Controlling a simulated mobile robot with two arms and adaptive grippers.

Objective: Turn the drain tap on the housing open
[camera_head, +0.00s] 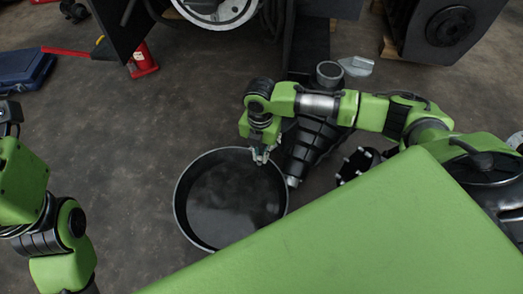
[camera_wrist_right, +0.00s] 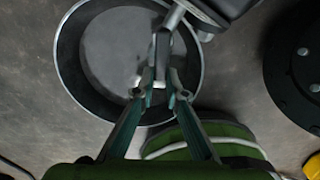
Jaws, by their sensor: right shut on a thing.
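The dark ribbed housing (camera_head: 308,148) stands on the floor right of my right gripper in the head view. My right gripper (camera_head: 261,157) points down over the right edge of a round pan. In the right wrist view its fingertips (camera_wrist_right: 160,92) are closed on the grey tap lever (camera_wrist_right: 162,52), which shows just beyond them. The fingers hide part of the lever, and the tap's body is hard to make out. My left arm stands at the left edge of the head view. Its gripper fingers are not visible.
The round black drain pan (camera_head: 181,201) sits below my right gripper with dark liquid or a dark floor inside. A blue case (camera_head: 25,68) and a red jack (camera_head: 142,62) are at the back left. Floor left of the pan is clear.

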